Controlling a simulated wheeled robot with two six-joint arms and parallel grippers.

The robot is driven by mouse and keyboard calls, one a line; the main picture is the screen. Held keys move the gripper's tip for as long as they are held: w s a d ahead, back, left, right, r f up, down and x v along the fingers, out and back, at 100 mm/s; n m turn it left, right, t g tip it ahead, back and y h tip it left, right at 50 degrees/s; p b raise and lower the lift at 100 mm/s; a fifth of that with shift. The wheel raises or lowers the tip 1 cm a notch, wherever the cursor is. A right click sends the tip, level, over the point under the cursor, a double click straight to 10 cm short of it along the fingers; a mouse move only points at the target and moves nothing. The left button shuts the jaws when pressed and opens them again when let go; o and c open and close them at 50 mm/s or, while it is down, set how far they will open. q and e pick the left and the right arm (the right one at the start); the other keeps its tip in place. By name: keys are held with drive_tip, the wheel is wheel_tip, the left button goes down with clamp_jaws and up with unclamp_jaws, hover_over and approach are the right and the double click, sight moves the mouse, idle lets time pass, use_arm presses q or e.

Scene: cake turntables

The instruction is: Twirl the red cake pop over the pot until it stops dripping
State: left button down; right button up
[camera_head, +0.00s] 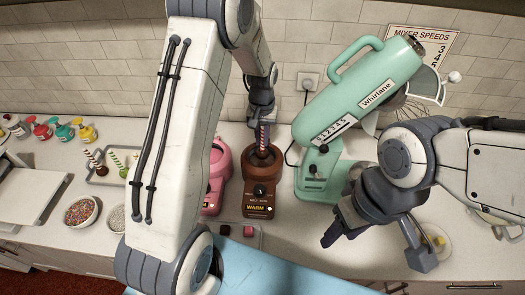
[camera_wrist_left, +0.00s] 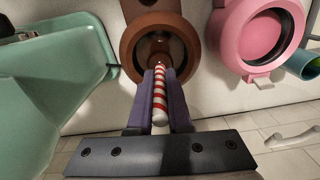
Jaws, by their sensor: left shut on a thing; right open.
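My left gripper (camera_head: 262,128) points down over the brown pot (camera_head: 259,187), which has a WARM label. Its purple fingers (camera_wrist_left: 160,78) are shut on a red-and-white striped stick (camera_wrist_left: 160,100). The stick's far end reaches the mouth of the brown pot (camera_wrist_left: 134,42) in the left wrist view. I cannot make out the red cake pop's head or any drips at that end; the pot's inside is dark. My right gripper (camera_head: 376,246) is open and empty at the right, above the counter.
A pink pot (camera_head: 216,178) stands left of the brown one. A green mixer (camera_head: 350,92) stands close on the right. Further left are a tray (camera_head: 100,178) with pops, a sprinkle bowl (camera_head: 81,210) and coloured bottles (camera_head: 62,131). A blue surface (camera_head: 275,268) lies in front.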

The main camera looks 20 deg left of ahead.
sight(262, 127)
use_arm(q)
drive_tip(key=shift+r+p, duration=2)
drive_tip(key=shift+r, duration=0.6)
